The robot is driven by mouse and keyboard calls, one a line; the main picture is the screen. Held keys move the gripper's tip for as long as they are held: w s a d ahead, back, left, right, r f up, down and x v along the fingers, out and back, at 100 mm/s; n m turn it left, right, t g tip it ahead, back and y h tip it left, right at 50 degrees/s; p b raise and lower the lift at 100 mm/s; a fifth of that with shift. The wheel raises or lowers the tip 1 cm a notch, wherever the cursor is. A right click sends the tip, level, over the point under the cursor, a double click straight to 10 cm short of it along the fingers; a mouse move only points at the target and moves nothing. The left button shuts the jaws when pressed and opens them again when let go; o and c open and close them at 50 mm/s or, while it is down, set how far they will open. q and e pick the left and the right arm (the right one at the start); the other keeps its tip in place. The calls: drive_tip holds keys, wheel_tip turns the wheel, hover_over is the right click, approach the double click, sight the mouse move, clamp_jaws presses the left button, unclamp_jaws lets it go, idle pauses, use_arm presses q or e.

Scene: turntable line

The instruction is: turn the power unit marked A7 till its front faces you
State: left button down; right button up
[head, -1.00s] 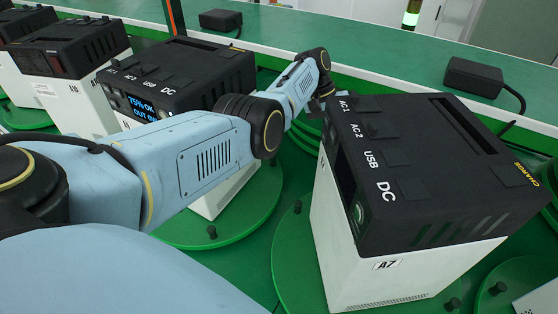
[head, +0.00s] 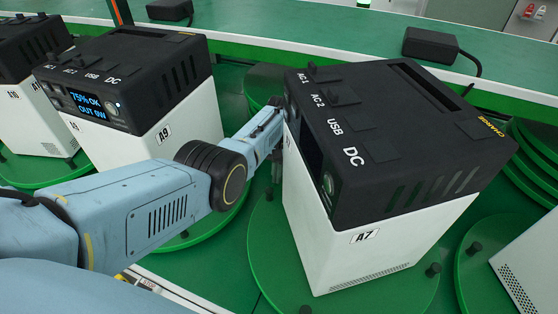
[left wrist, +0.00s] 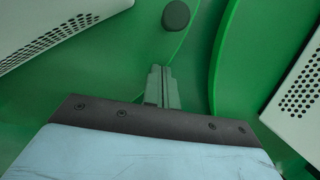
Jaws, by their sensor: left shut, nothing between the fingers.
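The power unit marked A7 (head: 375,215) has a black top and a white body and stands on a green turntable (head: 268,240). Its A7 label is on the side toward me. Its front, with a dark screen, faces left and shows at a steep slant. My left gripper (head: 277,170) points down beside the unit's front, shut and empty; whether it touches is unclear. In the left wrist view the shut fingers (left wrist: 160,75) are near a dark round peg (left wrist: 176,14) on the green disc. My right gripper is out of view.
Unit A9 (head: 165,145), with a lit screen, stands on its own turntable at left, behind my left arm. More units stand at far left, and a white body (head: 525,265) is at lower right. Dark pegs (head: 433,270) rise from the A7 turntable. Black adapters (head: 430,45) lie on the back ledge.

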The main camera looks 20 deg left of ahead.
use_arm(q)
drive_tip(key=shift+s+d+r+p, duration=0.1)
drive_tip(key=shift+s+r+p, duration=0.1)
drive_tip(key=shift+s+p, duration=0.6)
drive_tip(key=shift+s+d+f+p, duration=0.1)
drive_tip(key=shift+s+p, duration=0.25)
drive_tip(key=shift+s, duration=0.55)
